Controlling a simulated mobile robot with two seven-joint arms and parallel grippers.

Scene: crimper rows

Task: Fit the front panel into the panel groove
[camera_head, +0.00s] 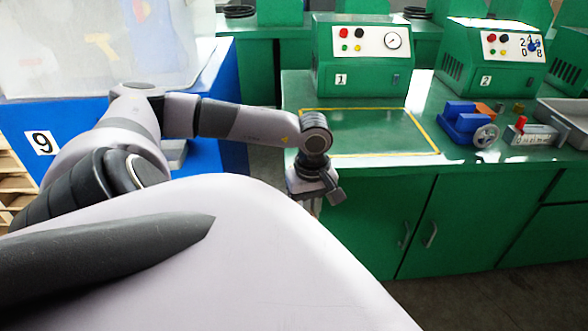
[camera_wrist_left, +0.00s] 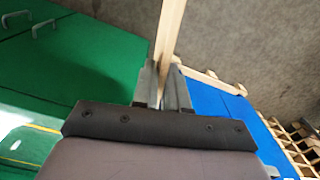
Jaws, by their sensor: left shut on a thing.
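My left gripper (camera_head: 316,204) hangs in front of the green bench, near its left end. In the left wrist view my left gripper (camera_wrist_left: 166,88) is shut on a pale wooden piece, seen nearly edge-on, which I take to be the front panel (camera_wrist_left: 172,30). The panel sticks out beyond the fingertips over the grey floor. In the head view the panel is too hidden to make out. I cannot make out the panel groove in either view. My right gripper is not in view.
The green bench (camera_head: 365,175) carries machine 1 (camera_head: 360,65), machine 2 (camera_head: 490,60), a blue vise (camera_head: 465,122) and a yellow-outlined area (camera_head: 370,135), which is clear. A blue stand (camera_head: 225,110) marked 9 is left. Wooden slatted racks (camera_wrist_left: 297,140) stand beside it.

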